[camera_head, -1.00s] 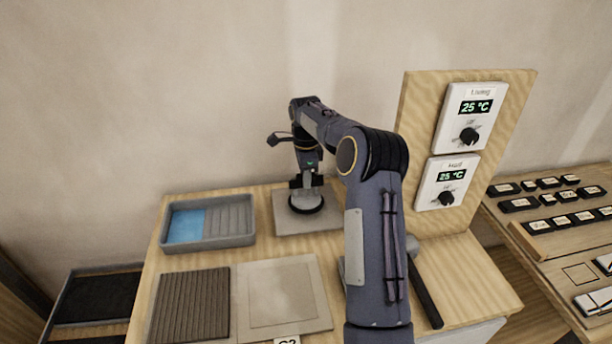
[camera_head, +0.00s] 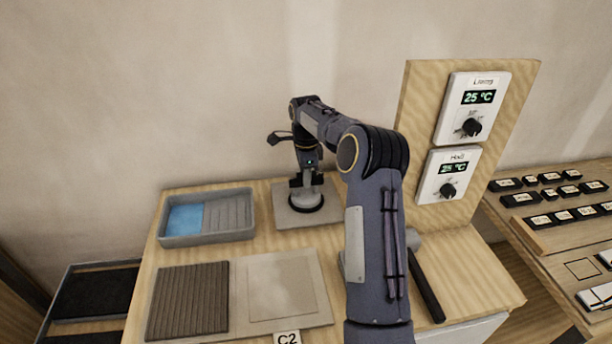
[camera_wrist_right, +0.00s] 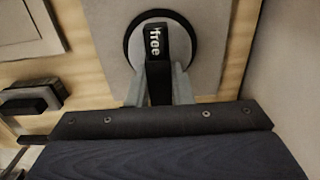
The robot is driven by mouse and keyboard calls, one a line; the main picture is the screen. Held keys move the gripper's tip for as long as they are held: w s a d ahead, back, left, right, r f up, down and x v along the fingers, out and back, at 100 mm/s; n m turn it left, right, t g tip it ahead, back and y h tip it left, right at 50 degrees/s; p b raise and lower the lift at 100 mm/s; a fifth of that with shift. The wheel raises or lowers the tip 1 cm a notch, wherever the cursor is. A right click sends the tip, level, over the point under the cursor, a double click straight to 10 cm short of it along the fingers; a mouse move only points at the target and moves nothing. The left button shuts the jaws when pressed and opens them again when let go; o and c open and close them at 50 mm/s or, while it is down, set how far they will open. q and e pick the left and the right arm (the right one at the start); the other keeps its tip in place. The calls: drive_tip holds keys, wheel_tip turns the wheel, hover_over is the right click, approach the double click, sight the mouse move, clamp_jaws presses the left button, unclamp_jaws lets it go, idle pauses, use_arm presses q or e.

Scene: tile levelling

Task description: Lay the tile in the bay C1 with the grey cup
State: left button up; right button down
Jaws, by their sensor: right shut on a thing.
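The grey cup (camera_head: 306,202), a round disc with a black rim, stands on a light grey square slab (camera_head: 280,215) at the back of the bench. My right gripper (camera_head: 306,183) is shut on the cup's dark handle. In the right wrist view the handle reads "free" and the gripper's fingers (camera_wrist_right: 160,85) flank it; the slab (camera_wrist_right: 100,35) shows beneath. I cannot tell whether this slab is the tile. A pale bay with a recessed square (camera_head: 280,287) carries the label C2 (camera_head: 287,338). No C1 label shows. My left gripper is out of view.
A dark ribbed panel (camera_head: 188,300) lies left of the pale bay. A grey tray (camera_head: 207,238) with a blue part stands behind it. A black-handled tool (camera_head: 428,290) lies right of my arm. A wooden board (camera_head: 415,110) with two thermostats stands at the right.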

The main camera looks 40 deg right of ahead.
drive_tip(key=c, duration=1.2)
unclamp_jaws()
wheel_tip(320, 180, up, 8)
drive_tip(key=shift+f, duration=0.1)
